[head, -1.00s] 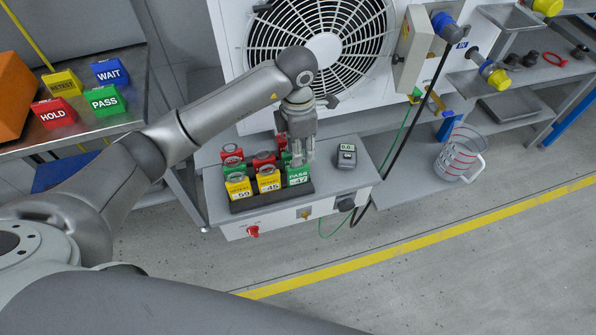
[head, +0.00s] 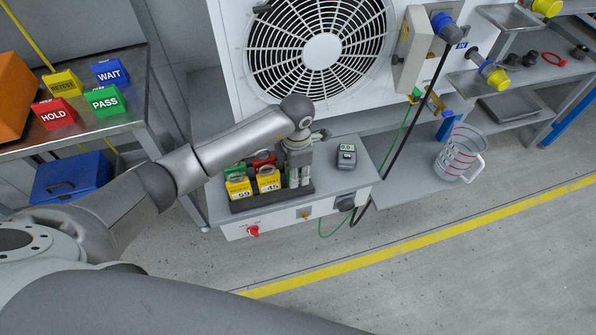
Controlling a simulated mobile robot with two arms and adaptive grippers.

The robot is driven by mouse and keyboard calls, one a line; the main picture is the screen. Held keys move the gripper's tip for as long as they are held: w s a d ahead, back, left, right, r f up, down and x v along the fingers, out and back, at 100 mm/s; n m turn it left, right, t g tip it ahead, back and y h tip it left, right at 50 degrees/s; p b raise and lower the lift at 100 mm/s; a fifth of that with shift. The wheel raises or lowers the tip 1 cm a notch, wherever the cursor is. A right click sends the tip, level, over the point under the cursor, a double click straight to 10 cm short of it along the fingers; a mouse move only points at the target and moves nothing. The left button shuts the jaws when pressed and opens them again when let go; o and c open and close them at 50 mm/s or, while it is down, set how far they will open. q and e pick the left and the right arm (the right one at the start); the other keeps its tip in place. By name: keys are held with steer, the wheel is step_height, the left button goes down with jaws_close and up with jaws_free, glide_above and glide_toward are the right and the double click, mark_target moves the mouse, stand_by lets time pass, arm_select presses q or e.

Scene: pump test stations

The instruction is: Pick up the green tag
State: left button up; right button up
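A dark rack (head: 243,206) on the grey bench holds several coloured tags with ring tops. Two yellow RETEST tags, one marked 59 (head: 239,189) and one marked 45 (head: 269,184), stand in its front row. The green PASS tag (head: 299,178) is at the right end of that row, mostly hidden by my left gripper. My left gripper (head: 299,182) points down with its fingers low over the green tag. Whether the fingers press on it cannot be made out. Behind the front row a red tag (head: 263,160) shows in part. My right gripper is not in view.
A grey meter (head: 346,156) stands on the bench right of the rack. A large fan unit (head: 320,50) is behind. A side table at left bears HOLD, RETEST, WAIT and PASS (head: 105,101) blocks. A clear jug (head: 460,155) stands at right.

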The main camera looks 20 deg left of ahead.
arm_select(q)
jaws_close()
steer(key=shift+r, duration=0.1)
steer(key=shift+w+r, duration=0.1)
steer(key=shift+r, duration=0.45)
steer(key=s+d+r+b, duration=0.2)
steer(key=s+d+r, duration=0.4)
steer(key=d+r, duration=0.65)
steer(key=s+a+r+m+p, duration=0.2)
steer(key=s+a+r+m, duration=0.2)
steer(key=a+m, duration=0.4)
steer(key=s+a+r+m+p, duration=0.3)
steer(key=a+m, duration=0.5)
steer(key=m, duration=0.8)
step_height(320, 180, up, 2)
steer(key=shift+s+a+r+m+p, duration=0.15)
steer(key=shift+s+m+p, duration=0.2)
steer(key=shift+s+m, duration=0.1)
